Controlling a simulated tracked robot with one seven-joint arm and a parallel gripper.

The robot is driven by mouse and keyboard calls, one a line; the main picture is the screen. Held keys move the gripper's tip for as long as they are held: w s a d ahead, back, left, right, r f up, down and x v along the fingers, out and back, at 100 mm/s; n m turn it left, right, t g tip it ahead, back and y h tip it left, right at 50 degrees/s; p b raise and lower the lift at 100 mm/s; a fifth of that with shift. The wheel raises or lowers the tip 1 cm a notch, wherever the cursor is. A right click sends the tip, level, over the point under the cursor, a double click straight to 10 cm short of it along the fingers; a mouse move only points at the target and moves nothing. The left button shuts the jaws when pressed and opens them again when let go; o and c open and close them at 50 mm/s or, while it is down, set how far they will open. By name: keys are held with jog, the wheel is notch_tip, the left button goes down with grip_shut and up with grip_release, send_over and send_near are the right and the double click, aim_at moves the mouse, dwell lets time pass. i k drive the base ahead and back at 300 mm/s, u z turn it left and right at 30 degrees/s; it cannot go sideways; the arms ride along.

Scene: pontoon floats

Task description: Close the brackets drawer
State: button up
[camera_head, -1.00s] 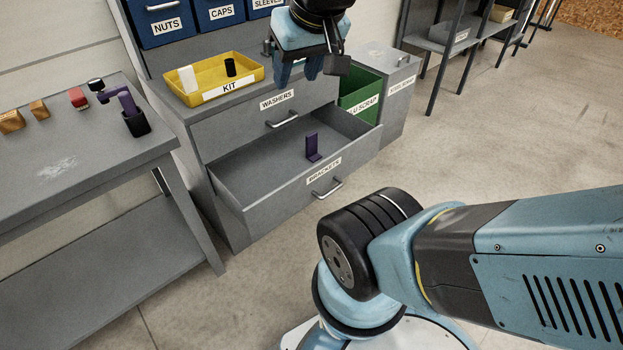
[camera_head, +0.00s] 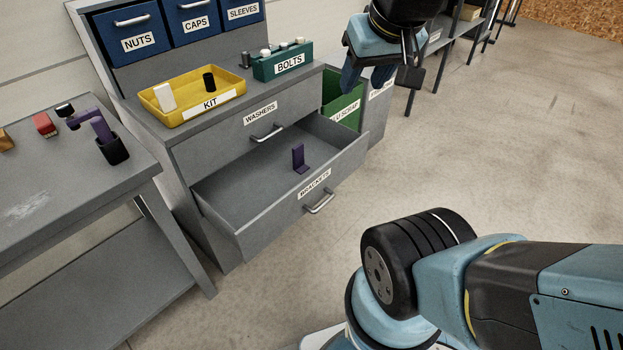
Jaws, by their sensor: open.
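The brackets drawer (camera_head: 240,194) is the lower drawer of the grey cabinet and stands pulled well out. Its front carries the label BRACKETS and a silver bar handle (camera_head: 319,203). A purple bracket (camera_head: 299,158) stands inside on the drawer floor. My gripper (camera_head: 381,80) is open and empty, pointing down at the top of the view. It appears above and to the right of the drawer, apart from the handle.
The washers drawer (camera_head: 220,147) above is shut. A yellow kit tray (camera_head: 190,92) and a green bolts box (camera_head: 282,62) stand on the cabinet top. A green scrap bin (camera_head: 342,98) stands beside the cabinet. A grey table (camera_head: 90,205) is at left; floor at right is clear.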

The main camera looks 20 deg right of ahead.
aim_at(254, 197)
jog(key=z, duration=0.1)
jog(key=i, duration=1)
jog(key=z, duration=0.7)
jog(key=k, duration=1.25)
jog(key=u, duration=0.65)
jog(key=i, duration=0.5)
jog(key=z, duration=0.05)
